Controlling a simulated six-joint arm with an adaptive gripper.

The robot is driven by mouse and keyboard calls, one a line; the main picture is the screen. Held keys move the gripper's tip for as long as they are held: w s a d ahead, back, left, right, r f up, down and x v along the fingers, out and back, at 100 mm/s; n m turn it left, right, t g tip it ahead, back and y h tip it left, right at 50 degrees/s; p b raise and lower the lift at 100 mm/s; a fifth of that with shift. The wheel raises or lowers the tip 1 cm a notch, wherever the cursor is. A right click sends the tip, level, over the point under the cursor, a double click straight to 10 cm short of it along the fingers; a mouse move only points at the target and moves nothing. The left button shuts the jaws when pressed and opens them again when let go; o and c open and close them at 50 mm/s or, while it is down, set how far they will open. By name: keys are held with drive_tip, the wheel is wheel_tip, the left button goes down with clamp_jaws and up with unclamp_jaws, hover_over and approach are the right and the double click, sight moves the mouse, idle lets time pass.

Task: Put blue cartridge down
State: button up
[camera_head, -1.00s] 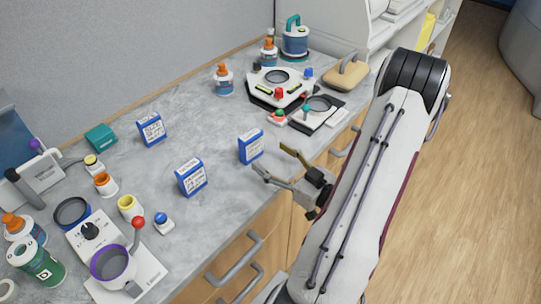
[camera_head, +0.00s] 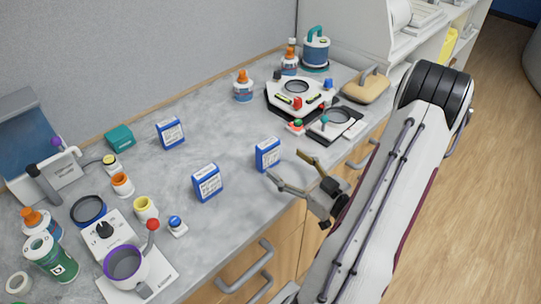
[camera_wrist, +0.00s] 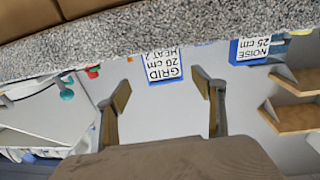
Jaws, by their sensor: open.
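Three blue cartridges with white labels stand upright on the grey counter. The nearest to my gripper is the right-hand cartridge (camera_head: 267,154), close to the counter's front edge. The others are the middle cartridge (camera_head: 207,183) and the back cartridge (camera_head: 171,133). My gripper (camera_head: 286,167) is open and empty at the front edge, its fingers pointing at the right-hand cartridge with a small gap. One labelled "NOISE 25 cm" (camera_wrist: 250,50) is farther right.
A white hexagonal device (camera_head: 300,97) and a small black-and-white plate (camera_head: 338,122) lie behind and right. Bottles, coloured caps and a white control box (camera_head: 104,240) crowd the left. Drawer handles (camera_head: 246,268) stick out below the counter. Counter between the cartridges is clear.

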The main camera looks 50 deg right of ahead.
sight(272, 154)
drive_tip(key=shift+w+a+r+g, duration=0.2)
drive_tip(key=shift+r+g, duration=0.45)
drive_tip(key=shift+g, duration=0.5)
drive_tip(key=shift+w+a+r+g, duration=0.15)
drive_tip(key=shift+r+g, duration=0.5)
drive_tip(key=shift+g, duration=0.5)
drive_tip(key=shift+s, duration=0.1)
drive_tip(key=shift+x, duration=1.3)
drive_tip(key=shift+x, duration=2.6)
